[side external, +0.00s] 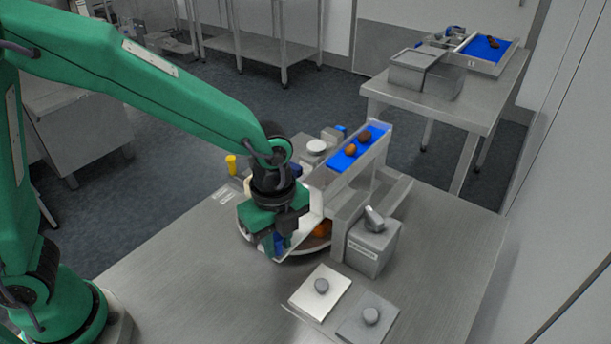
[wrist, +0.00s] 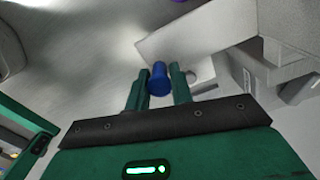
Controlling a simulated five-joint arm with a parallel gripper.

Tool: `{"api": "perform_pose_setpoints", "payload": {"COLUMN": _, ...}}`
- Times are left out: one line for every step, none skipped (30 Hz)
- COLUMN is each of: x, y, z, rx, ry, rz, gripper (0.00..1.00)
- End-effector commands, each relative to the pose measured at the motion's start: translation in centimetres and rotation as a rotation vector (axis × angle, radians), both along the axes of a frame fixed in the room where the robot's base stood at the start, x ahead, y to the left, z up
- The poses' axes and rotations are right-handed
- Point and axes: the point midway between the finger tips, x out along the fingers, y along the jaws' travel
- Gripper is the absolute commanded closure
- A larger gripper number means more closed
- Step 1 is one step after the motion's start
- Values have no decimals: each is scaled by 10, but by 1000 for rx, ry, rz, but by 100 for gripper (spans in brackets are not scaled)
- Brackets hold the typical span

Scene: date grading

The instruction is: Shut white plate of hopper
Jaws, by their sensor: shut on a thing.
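My gripper (side external: 279,243) is shut on a blue knob (wrist: 159,78), which shows between its two fingers in the wrist view. The blue knob is small and partly hidden by the gripper in the side view. A pale plate (wrist: 200,38) lies just beyond the knob in the wrist view; a white panel (side external: 313,217) shows right behind my gripper in the side view. I take these as the hopper's white plate, but its join to the knob is not clear. How far the plate is open cannot be told.
A round pan (side external: 288,254) with brown dates sits below my gripper. A blue chute (side external: 341,165) holding dates stands behind right. A grey box with a lever (side external: 372,245), a white plate with a knob (side external: 331,281) and a grey plate (side external: 352,322) are nearby. The left tabletop is clear.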

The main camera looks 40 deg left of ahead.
Motion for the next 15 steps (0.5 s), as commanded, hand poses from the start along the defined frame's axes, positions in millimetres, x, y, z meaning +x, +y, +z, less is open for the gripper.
{"api": "perform_pose_setpoints", "payload": {"x": 8, "y": -1, "z": 0, "rx": -1, "ry": -2, "rz": 3, "gripper": 100}}
{"api": "perform_pose_setpoints", "payload": {"x": 13, "y": -1, "z": 0, "rx": -2, "ry": -3, "rz": 2, "gripper": 100}}
{"api": "perform_pose_setpoints", "payload": {"x": 18, "y": -1, "z": 0, "rx": -2, "ry": -3, "rz": 2, "gripper": 100}}
{"api": "perform_pose_setpoints", "payload": {"x": 23, "y": -1, "z": 0, "rx": -2, "ry": -3, "rz": 3, "gripper": 100}}
{"api": "perform_pose_setpoints", "payload": {"x": 28, "y": 0, "z": 0, "rx": -1, "ry": -2, "rz": 4, "gripper": 100}}
{"api": "perform_pose_setpoints", "payload": {"x": 34, "y": -1, "z": 0, "rx": -2, "ry": -4, "rz": 2, "gripper": 100}}
{"api": "perform_pose_setpoints", "payload": {"x": 39, "y": -1, "z": 0, "rx": -2, "ry": -3, "rz": 2, "gripper": 100}}
{"api": "perform_pose_setpoints", "payload": {"x": 43, "y": -1, "z": 0, "rx": -2, "ry": -4, "rz": 2, "gripper": 100}}
{"api": "perform_pose_setpoints", "payload": {"x": 49, "y": -1, "z": 1, "rx": -2, "ry": -4, "rz": 2, "gripper": 100}}
{"api": "perform_pose_setpoints", "payload": {"x": 53, "y": -1, "z": 1, "rx": -2, "ry": -4, "rz": 3, "gripper": 100}}
{"api": "perform_pose_setpoints", "payload": {"x": 57, "y": -1, "z": 0, "rx": -2, "ry": -3, "rz": 2, "gripper": 100}}
{"api": "perform_pose_setpoints", "payload": {"x": 63, "y": -1, "z": 1, "rx": -2, "ry": -5, "rz": 1, "gripper": 100}}
{"api": "perform_pose_setpoints", "payload": {"x": 66, "y": -1, "z": 1, "rx": -2, "ry": -5, "rz": 0, "gripper": 100}}
{"api": "perform_pose_setpoints", "payload": {"x": 69, "y": -1, "z": 1, "rx": -2, "ry": -5, "rz": 0, "gripper": 100}}
{"api": "perform_pose_setpoints", "payload": {"x": 72, "y": -1, "z": 1, "rx": -3, "ry": -6, "rz": 0, "gripper": 100}}
